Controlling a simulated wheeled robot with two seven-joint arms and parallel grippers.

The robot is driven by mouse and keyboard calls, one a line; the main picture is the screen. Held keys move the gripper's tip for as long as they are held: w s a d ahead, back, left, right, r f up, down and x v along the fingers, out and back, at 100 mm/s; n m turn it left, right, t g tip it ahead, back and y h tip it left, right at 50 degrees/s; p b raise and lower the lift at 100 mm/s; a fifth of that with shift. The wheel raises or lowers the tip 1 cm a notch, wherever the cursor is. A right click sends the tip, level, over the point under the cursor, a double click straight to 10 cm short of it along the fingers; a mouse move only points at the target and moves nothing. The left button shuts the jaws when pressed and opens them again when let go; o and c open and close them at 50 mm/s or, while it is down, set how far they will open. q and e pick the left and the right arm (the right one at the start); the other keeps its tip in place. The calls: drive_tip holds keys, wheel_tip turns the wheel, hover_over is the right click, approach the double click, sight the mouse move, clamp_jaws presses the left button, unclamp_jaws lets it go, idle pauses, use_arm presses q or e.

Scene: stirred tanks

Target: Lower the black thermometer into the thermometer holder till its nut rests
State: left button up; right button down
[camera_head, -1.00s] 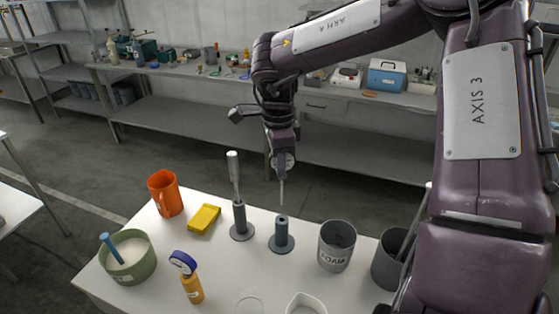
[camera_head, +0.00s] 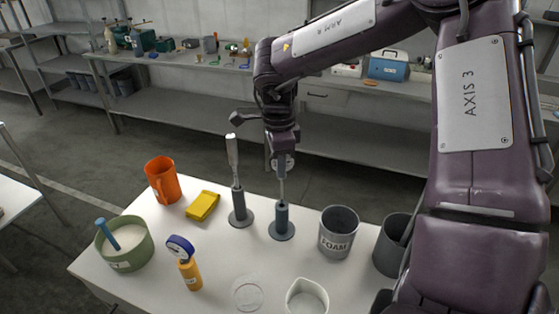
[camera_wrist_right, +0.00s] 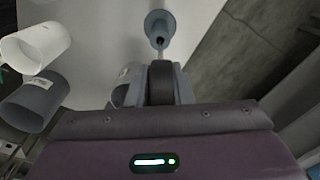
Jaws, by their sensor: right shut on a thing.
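My right gripper (camera_head: 281,164) is shut on the black thermometer (camera_wrist_right: 160,82), which shows as a dark round body between the fingers in the right wrist view. Its thin pale stem (camera_head: 281,190) points down, close to upright. The thermometer holder (camera_head: 281,222) is a blue-grey tube on a round base, directly below the gripper. It also shows in the right wrist view (camera_wrist_right: 159,22). The stem's lower end meets the top of the tube and appears to be inside it. The gripper is still clear above the tube. The nut is hidden by the fingers. My left gripper is not in view.
A grey stand (camera_head: 239,208) with a silver-handled tool stands close left of the holder. The grey FOAM beaker (camera_head: 337,238) stands to the right. A yellow box (camera_head: 202,205), orange jug (camera_head: 163,182) and green bowl (camera_head: 126,250) are further left on the white table (camera_head: 220,270).

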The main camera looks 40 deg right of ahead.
wheel_tip(320, 180, down, 9)
drive_tip(key=b, duration=0.6)
drive_tip(key=shift+f, duration=0.2)
idle(0.5)
drive_tip(key=c, duration=1.2)
unclamp_jaws()
wheel_tip(320, 180, up, 8)
drive_tip(key=shift+f, duration=0.1)
drive_tip(key=shift+a+f, duration=0.1)
